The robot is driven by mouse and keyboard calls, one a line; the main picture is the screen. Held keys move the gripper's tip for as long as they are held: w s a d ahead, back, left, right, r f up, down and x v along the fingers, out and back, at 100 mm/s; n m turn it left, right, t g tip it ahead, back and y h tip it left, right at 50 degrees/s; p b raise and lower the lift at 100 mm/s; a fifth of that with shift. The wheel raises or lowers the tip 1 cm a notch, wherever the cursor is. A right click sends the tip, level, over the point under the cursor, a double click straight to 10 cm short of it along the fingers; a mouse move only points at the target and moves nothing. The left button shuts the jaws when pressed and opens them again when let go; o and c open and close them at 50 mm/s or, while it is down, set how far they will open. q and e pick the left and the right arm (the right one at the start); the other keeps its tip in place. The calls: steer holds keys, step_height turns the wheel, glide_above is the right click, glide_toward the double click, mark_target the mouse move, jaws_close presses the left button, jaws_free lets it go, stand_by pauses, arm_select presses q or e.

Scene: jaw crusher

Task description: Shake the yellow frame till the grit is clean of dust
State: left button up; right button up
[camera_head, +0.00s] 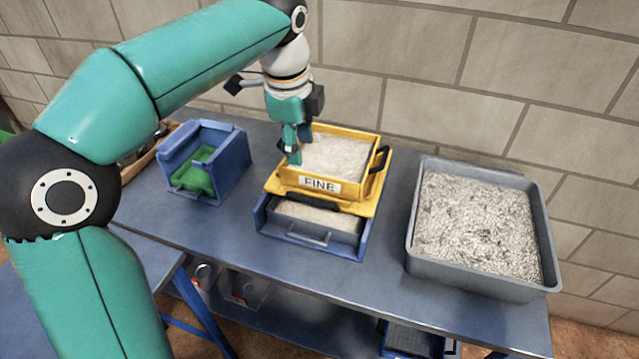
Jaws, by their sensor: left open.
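The yellow frame (369,191), labelled FINE, sits on top of a blue stand in the middle of the table. It holds pale grey grit (338,157) and has a dark handle on its right side. My left gripper (293,151) is open, pointing down at the frame's left side; its fingers overlap the left wall there, and I cannot tell whether they touch it. Under the frame, a grey drawer (318,232) with a handle holds pale material. My right gripper is not in view.
A large grey tray (482,288) of coarse grey grit stands at the right. A blue box (237,167) with a green part inside stands left of the frame. The blue table (222,232) is bare in front, and a block wall (430,60) runs behind.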

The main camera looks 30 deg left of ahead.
arm_select(q)
steer(key=b, duration=0.2)
glide_toward(307, 198)
steer(key=f, duration=0.3)
steer(key=w+f, duration=0.1)
steer(key=f, duration=0.4)
steer(key=shift+w+a+f, duration=0.15)
steer(key=shift+w+f, duration=0.2)
steer(key=shift+w, duration=0.05)
jaws_close()
